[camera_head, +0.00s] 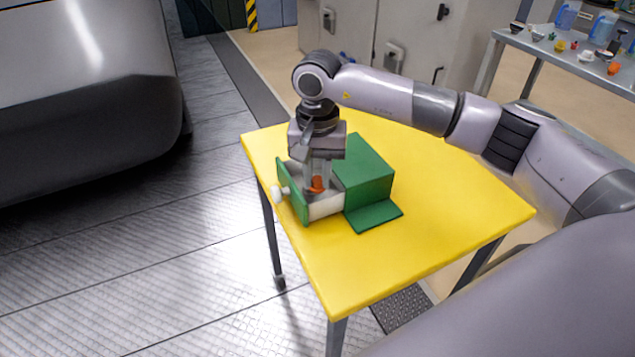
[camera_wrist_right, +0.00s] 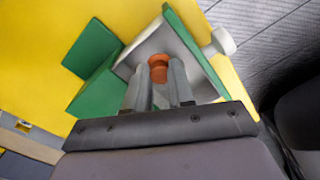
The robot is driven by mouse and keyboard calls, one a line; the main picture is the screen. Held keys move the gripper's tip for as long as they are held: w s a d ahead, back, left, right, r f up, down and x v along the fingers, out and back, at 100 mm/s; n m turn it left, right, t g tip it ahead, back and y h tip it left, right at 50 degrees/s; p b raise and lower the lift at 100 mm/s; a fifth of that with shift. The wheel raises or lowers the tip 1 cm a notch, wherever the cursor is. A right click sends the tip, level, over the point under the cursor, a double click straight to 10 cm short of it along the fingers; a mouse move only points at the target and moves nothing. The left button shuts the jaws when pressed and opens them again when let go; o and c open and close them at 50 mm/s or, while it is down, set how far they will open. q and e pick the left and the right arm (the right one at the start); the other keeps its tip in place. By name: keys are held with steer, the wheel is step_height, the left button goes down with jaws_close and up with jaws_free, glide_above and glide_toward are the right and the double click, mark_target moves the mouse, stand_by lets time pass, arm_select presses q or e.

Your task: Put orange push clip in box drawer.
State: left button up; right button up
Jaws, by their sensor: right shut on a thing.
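The orange push clip (camera_head: 317,184) is between the fingertips of my right gripper (camera_head: 318,178), inside or just above the open drawer (camera_head: 327,206). In the right wrist view the clip (camera_wrist_right: 159,66) shows between the two fingers of the gripper (camera_wrist_right: 158,75), with the drawer floor behind it. I cannot tell whether the clip touches the floor. The drawer is pale inside, with a green front and a white knob (camera_head: 281,193), and is pulled out of the green box (camera_head: 365,170). My left gripper is not in view.
The box stands on a yellow table (camera_head: 440,215), clear at the right and front. A green flap (camera_head: 373,215) lies beside the box. A grey table at the back right holds several small parts and bottles. A large dark grey body stands at the left.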

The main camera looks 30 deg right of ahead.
mark_target(317, 179)
step_height(317, 179, down, 3)
steer(key=shift+r, duration=0.1)
steer(key=o, duration=0.8)
step_height(317, 179, up, 12)
steer(key=shift+r, duration=0.1)
stand_by(0.5)
